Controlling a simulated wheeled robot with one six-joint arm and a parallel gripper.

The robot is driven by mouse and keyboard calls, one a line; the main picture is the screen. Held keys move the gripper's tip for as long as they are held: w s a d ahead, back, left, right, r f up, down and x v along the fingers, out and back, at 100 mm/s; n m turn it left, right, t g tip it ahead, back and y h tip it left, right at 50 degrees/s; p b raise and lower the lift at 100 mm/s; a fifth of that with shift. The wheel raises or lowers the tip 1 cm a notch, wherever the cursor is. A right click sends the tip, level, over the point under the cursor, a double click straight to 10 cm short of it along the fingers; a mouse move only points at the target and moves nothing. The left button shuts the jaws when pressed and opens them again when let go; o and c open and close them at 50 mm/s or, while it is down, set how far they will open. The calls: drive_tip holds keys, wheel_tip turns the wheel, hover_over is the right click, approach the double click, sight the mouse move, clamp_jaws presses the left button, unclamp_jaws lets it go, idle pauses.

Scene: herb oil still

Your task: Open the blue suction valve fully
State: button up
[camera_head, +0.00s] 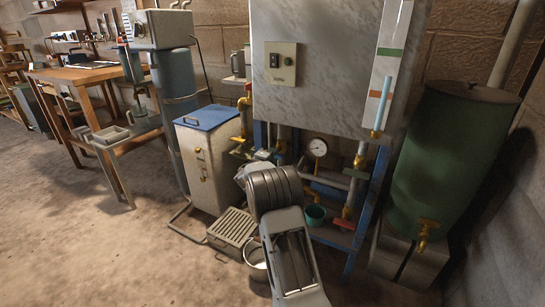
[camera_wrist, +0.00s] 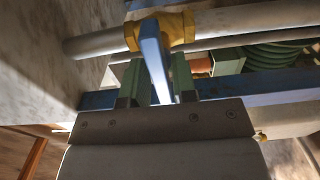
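In the wrist view, the blue suction valve handle (camera_wrist: 154,55) is a flat blue lever on a brass valve body (camera_wrist: 172,30). The brass body sits on a grey horizontal pipe (camera_wrist: 95,45). My gripper (camera_wrist: 161,75) has its two green fingers close on either side of the lever and looks shut on it. The lever points from the brass body towards my gripper's palm, roughly across the pipe. In the head view, my arm hides the handle and the fingers, in front of the blue-framed stand.
A white cabinet with a blue lid (camera_head: 205,118) stands left, a green barrel (camera_head: 450,150) right. The floor at left is clear.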

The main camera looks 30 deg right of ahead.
clamp_jaws()
drive_tip(key=shift+n, duration=0.3)
drive_tip(key=n, duration=0.3)
drive_tip(key=n+p, duration=0.1)
drive_tip(key=n, duration=0.3)
drive_tip(key=shift+r+n, duration=0.1)
drive_tip(key=shift+n, duration=0.2)
drive_tip(key=n+p, duration=0.3)
drive_tip(key=n, duration=0.2)
drive_tip(key=shift+n+p, duration=1.3)
drive_tip(key=shift+n, duration=1.2)
